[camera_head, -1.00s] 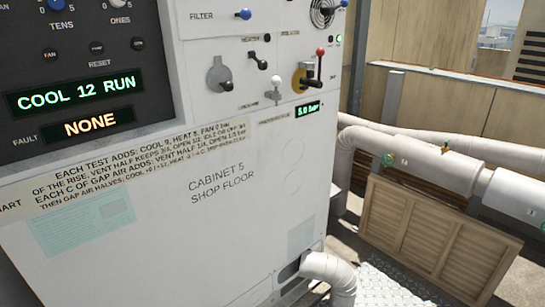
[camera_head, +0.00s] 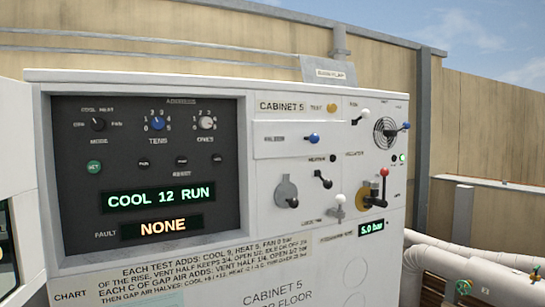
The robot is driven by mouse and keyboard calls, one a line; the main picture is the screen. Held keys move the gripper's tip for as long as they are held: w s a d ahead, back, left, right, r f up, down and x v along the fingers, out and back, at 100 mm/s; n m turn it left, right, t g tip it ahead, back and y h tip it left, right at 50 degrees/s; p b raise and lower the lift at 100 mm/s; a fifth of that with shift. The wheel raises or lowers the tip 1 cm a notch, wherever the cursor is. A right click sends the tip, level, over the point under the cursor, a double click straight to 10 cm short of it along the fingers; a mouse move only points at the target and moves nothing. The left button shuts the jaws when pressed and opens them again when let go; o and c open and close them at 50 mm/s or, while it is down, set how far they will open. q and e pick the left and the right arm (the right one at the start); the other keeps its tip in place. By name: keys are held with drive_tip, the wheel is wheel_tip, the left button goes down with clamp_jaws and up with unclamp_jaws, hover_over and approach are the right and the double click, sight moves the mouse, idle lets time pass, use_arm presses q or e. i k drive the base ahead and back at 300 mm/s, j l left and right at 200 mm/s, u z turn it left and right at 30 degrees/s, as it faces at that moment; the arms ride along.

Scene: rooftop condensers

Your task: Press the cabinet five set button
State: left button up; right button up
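The white cabinet (camera_head: 320,245) is labelled CABINET 5. On the left of its front is a dark control panel (camera_head: 70,215). The set button (camera_head: 94,167) is a round green button at the panel's left side, below the mode knob (camera_head: 98,124). The green display (camera_head: 160,198) reads COOL 12 RUN, and the fault display (camera_head: 163,227) reads NONE. Neither of my grippers shows in this view, and nothing covers the button.
Right of the panel are a blue-knobbed filter handle (camera_head: 313,139), several levers, one red-knobbed lever (camera_head: 384,172) and a 5.0 bar display (camera_head: 371,228). Large white pipes (camera_head: 450,262) run at the lower right. A wooden wall (camera_head: 180,52) stands behind.

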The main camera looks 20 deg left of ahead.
sight(94, 166)
drive_tip(key=j+u, duration=0.15)
drive_tip(key=u, duration=1.5)
drive_tip(key=k+j, duration=0.05)
